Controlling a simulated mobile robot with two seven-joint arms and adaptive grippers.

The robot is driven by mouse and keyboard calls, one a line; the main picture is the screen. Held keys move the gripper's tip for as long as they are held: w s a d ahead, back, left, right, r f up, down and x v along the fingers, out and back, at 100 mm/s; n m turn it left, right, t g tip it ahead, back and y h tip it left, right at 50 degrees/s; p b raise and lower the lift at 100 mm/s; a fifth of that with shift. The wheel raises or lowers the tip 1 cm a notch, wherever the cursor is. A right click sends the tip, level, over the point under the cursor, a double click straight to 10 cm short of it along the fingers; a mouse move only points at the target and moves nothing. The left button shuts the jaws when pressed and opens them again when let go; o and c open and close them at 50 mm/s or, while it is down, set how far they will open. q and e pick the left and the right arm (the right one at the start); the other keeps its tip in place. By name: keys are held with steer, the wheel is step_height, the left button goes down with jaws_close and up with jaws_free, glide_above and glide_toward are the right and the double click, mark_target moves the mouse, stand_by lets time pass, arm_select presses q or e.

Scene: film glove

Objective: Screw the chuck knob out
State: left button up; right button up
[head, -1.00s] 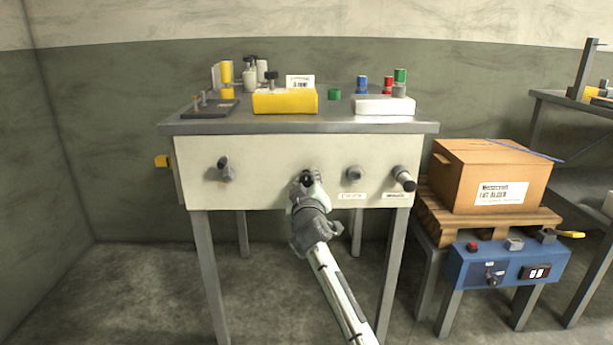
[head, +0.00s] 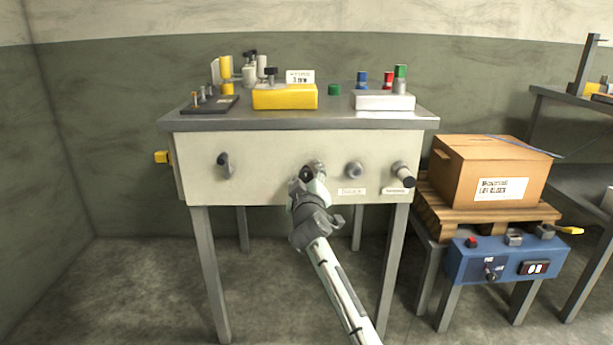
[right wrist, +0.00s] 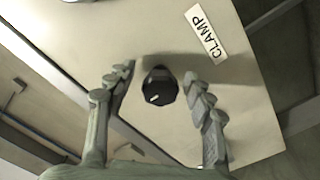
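My right gripper (head: 312,176) reaches up to the front panel of the bench (head: 270,150), at a knob right of the panel's middle. In the right wrist view a round dark knob (right wrist: 160,87) with a white pointer mark lies between the two fingers of the right gripper (right wrist: 160,82). The fingers are spread, with a visible gap on each side of the knob. A label reading CLAMP (right wrist: 206,36) is on the panel near it; I cannot tell which knob is the chuck knob. In the head view the gripper mostly hides this knob. My left gripper is not in view.
A cardboard box (head: 490,172) and a blue control box (head: 508,259) stand to the right.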

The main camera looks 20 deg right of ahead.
steer(key=shift+s, duration=0.1)
steer(key=v, duration=1.2)
steer(key=s+d+f+m+g+y+p, duration=0.1)
steer(key=s+d+f+g+p, duration=0.15)
steer(key=s+f, duration=0.55)
steer(key=s+d+f+m+g+p, duration=0.1)
steer(key=s+d+f+g, duration=0.25)
steer(key=f, duration=0.85)
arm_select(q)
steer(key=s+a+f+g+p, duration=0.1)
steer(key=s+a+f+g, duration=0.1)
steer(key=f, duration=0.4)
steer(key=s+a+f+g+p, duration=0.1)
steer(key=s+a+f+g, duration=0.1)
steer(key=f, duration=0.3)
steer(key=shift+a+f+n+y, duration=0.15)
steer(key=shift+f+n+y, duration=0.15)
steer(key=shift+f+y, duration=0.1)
arm_select(e)
steer(key=s+f+g+y, duration=0.1)
steer(key=s+f, duration=0.3)
steer(key=s, duration=0.4)
steer(key=s+f+g, duration=0.4)
steer(key=s, duration=0.3)
steer(key=s+d+f+m+g+y, duration=0.1)
steer(key=s+f+g, duration=0.2)
steer(key=s, duration=0.5)
steer(key=shift+s+f+y, duration=0.3)
steer(key=shift+s+f, duration=0.1)
steer(key=shift+f, duration=0.45)
